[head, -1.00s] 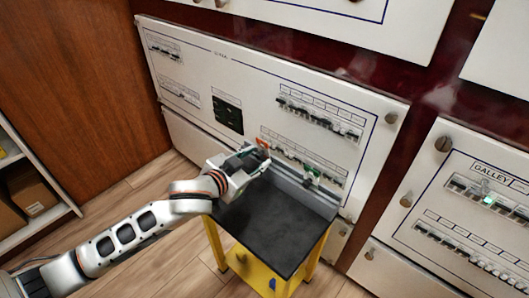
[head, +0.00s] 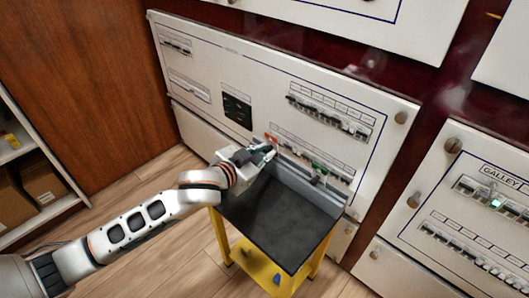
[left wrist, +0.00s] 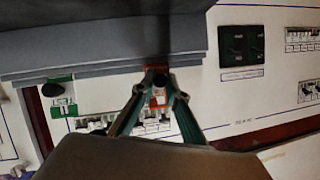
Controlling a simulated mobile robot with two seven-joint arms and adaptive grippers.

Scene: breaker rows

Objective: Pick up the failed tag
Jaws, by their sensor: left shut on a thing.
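The failed tag, a red-orange and white tag (left wrist: 158,92), sits between the fingertips of my left gripper (left wrist: 156,98) in the left wrist view. The gripper is shut on it. In the head view a bit of the tag's red (head: 271,139) shows just beyond my left gripper (head: 266,151), in front of the lower breaker row. Its lettering is not readable, and I cannot tell whether it still touches the panel. A green and white tag (left wrist: 60,105) reading "TEST" is apart from the gripper; its green (head: 318,169) also shows in the head view. My right gripper is out of view.
The white breaker panel (head: 225,62) stands behind the gripper. A yellow stand with a black top (head: 270,225) and raised grey back rail is below it; its top is clear. A galley panel (head: 480,220) is at right, shelves with boxes (head: 40,178) at left.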

